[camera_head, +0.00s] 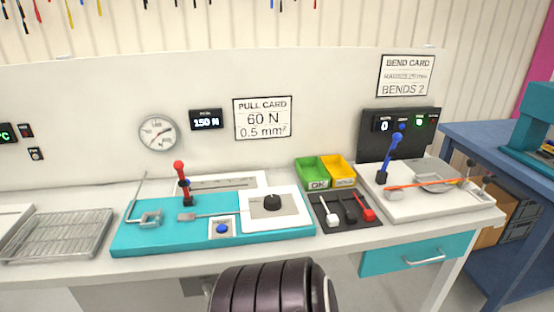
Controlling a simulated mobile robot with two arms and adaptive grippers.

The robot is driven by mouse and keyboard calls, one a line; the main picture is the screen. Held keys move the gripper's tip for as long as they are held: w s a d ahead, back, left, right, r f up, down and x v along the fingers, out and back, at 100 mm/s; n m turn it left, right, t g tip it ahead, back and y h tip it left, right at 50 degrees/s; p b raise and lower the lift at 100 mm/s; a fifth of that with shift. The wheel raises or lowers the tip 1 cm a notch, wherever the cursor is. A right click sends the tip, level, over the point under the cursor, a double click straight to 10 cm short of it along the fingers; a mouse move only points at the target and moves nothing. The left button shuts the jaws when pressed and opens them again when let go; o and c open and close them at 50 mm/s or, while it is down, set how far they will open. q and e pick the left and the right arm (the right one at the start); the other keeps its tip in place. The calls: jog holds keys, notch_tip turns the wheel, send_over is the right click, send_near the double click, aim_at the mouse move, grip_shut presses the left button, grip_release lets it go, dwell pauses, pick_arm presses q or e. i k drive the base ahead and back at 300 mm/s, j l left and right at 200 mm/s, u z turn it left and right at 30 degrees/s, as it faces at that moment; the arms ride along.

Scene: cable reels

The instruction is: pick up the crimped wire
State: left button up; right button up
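A thin orange-red wire (432,184) lies nearly level across the white bend tester (410,210) at the right. Its left end is by a small grey block next to the blue lever, and its right end is near small dark-knobbed posts. I cannot make out whether a crimp is on its ends. No gripper of mine shows in the head view. A dark ribbed part of my own body fills the bottom middle and hides some of the bench front.
The teal pull tester (135,237) with a red lever (181,178) stands mid-bench. Green (312,168) and yellow (341,167) bins stand behind a dark tray with small levers (351,213). A wire rack (62,233) lies at left. A blue table (477,134) is at right.

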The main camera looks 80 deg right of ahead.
aim_at(332, 220)
jog(key=z, duration=3.25)
